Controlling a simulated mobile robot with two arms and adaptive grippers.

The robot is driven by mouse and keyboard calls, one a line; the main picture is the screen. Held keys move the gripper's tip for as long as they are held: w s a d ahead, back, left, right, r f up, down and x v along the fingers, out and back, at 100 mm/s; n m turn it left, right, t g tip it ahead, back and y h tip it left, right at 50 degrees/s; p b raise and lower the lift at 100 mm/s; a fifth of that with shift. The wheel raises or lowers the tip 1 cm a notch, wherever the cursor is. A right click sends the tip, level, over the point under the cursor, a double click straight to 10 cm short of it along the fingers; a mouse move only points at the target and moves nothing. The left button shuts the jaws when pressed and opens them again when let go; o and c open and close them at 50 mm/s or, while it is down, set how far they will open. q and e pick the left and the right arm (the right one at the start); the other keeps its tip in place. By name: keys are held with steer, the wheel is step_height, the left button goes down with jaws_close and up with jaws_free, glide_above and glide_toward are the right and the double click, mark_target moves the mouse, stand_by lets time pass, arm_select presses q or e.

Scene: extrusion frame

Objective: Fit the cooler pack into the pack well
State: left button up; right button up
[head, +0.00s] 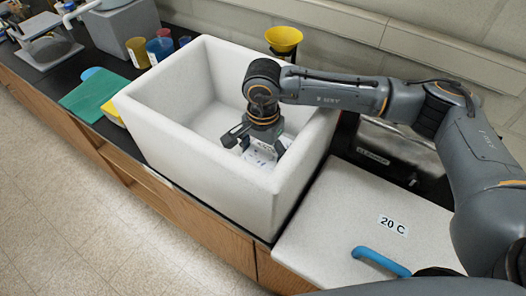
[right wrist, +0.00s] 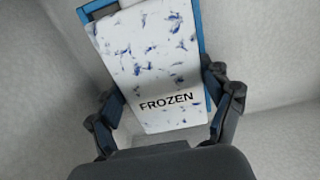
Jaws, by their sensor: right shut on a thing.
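The cooler pack (right wrist: 150,62) is a white slab with blue flecks and the word FROZEN. In the right wrist view it fills the middle, between the fingers of my right gripper (right wrist: 168,108), which is shut on it. A blue edge or frame (right wrist: 197,40) shows around part of the pack; I cannot tell whether it is the rim of the pack well. In the head view my right gripper (head: 258,142) reaches down inside the white foam box, and part of the pack (head: 262,155) shows below it. My left gripper is not in view.
The thick-walled white foam box (head: 200,165) stands open on the dark bench. A white lid marked 20 C (head: 335,225) with a blue handle (head: 381,261) lies to its right. Cups (head: 159,50), a yellow funnel (head: 284,39) and a green folder (head: 90,95) are around the box.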

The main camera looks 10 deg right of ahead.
mark_target(263, 155)
steer(key=o, duration=1.4)
steer(key=shift+s, duration=0.1)
steer(key=shift+r, duration=0.15)
step_height(263, 155, up, 12)
steer(key=b, duration=0.4)
